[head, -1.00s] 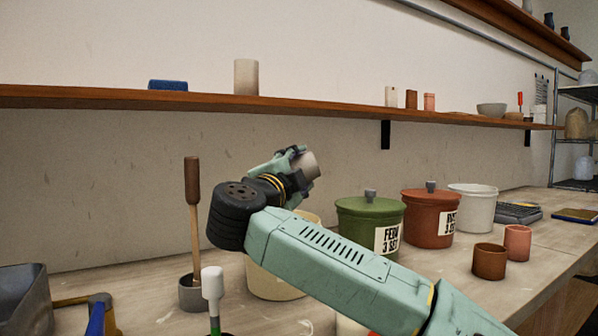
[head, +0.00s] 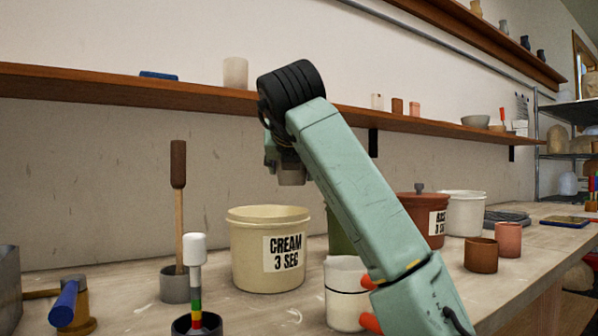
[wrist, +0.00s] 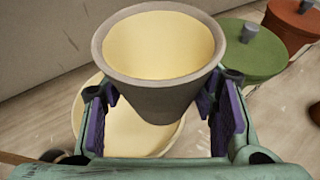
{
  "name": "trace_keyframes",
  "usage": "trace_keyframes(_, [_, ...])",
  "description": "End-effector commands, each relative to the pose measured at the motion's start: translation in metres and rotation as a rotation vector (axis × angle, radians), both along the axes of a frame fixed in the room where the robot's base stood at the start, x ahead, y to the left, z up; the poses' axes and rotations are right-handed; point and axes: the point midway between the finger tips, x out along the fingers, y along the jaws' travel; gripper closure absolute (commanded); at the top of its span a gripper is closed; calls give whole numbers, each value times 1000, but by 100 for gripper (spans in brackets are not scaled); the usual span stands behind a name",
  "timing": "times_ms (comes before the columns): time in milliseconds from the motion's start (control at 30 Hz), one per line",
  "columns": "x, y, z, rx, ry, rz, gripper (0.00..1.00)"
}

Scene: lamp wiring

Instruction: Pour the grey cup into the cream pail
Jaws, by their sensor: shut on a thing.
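The grey cup (wrist: 120,80) is between my gripper's fingers (wrist: 165,100) in the wrist view, with its mouth facing the camera. Its inside looks smooth and cream-coloured; I cannot tell how full it is. In the head view only a small grey part of the cup (head: 291,178) shows under my gripper (head: 284,163), largely hidden by my arm. The cream pail (head: 250,262), labelled "CREAM 3 SEC", stands open on the bench, below my gripper in the picture. In the wrist view the pail (wrist: 84,112) shows behind and below the cup, apart from it.
A green lidded pail (wrist: 252,55) stands right of the cream pail, mostly behind my arm in the head view. A red-brown lidded pail (head: 425,208) and a white pail (head: 466,212) stand farther right. A white jar (head: 342,295) and a mallet (head: 178,165) in a grey pot stand nearby.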

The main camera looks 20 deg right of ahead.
Motion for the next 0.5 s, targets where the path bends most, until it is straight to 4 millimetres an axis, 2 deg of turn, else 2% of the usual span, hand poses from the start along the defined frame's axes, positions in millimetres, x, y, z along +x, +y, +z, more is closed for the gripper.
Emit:
trace_keyframes(267, [0, 1, 2, 24, -13, -2, 92])
trace_keyframes(500, [0, 1, 22, 21, -13, -2, 92])
